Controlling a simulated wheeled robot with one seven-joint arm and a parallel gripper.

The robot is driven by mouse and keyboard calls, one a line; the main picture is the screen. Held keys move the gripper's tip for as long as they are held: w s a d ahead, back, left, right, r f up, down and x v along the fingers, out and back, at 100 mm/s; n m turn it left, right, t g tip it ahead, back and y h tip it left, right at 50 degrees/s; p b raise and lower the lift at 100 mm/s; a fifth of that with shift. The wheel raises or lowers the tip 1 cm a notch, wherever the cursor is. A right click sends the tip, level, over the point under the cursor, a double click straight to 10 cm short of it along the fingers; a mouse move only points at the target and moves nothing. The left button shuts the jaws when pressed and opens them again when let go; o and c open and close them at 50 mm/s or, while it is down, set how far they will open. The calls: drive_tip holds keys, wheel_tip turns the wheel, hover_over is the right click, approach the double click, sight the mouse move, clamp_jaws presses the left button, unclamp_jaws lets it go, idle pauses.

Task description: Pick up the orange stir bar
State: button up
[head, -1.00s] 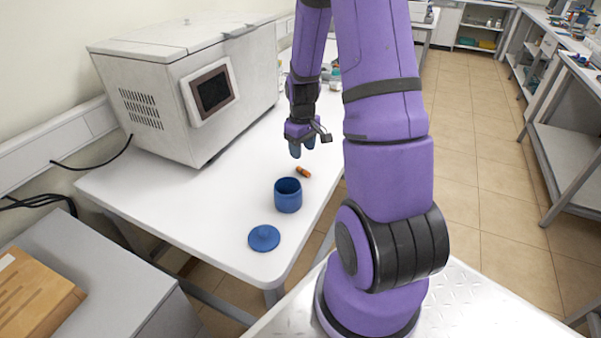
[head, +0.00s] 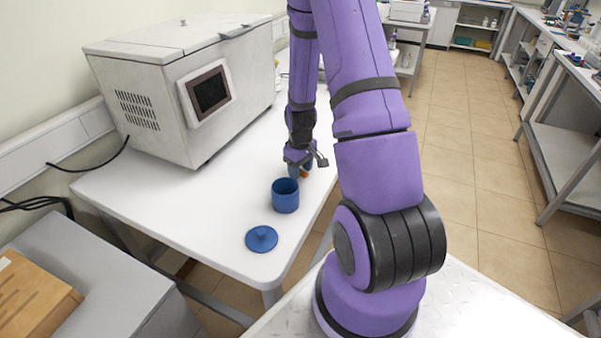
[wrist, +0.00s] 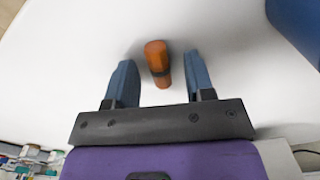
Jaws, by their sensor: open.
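The orange stir bar (wrist: 157,60) has a dark band around its middle. It lies on the white table (head: 150,205). In the wrist view it is between the two blue fingers of my gripper (wrist: 160,75), with a gap on each side. My gripper is open and low over the table. In the head view my gripper (head: 299,172) largely covers the stir bar, and only a small orange part (head: 304,174) shows.
An open blue cup (head: 285,198) stands just in front of my gripper; its side also shows in the wrist view (wrist: 298,25). A blue lid (head: 261,239) lies near the table's front edge. A large white machine (head: 190,85) stands at the back left.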

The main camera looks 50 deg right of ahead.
clamp_jaws()
drive_tip(key=shift+r, duration=0.15)
